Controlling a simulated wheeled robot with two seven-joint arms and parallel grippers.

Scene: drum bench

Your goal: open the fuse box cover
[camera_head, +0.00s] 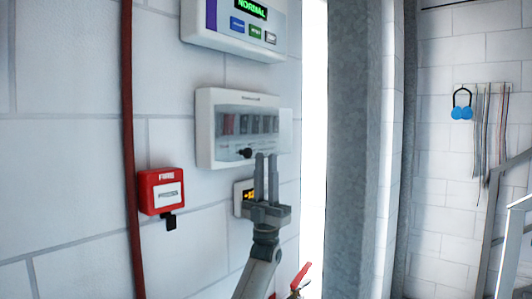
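The fuse box (204,130) is a white case on the white block wall. A see-through cover (240,111) lies over its front, with a row of dark and reddish breakers behind it. The cover looks closed. A small black knob (245,153) is at its lower part. My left gripper (266,156) points upward in front of the box's lower right corner, right of the knob. Its two grey fingers stand a narrow gap apart, with nothing seen between them. I cannot tell whether they touch the box. My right gripper is not in view.
A panel reading NORMAL (225,36) hangs above the box. A red fire call point (161,191) and a red pipe (131,150) are to the left. A small sign (241,196) is partly behind my gripper. A grey column (352,150) stands to the right.

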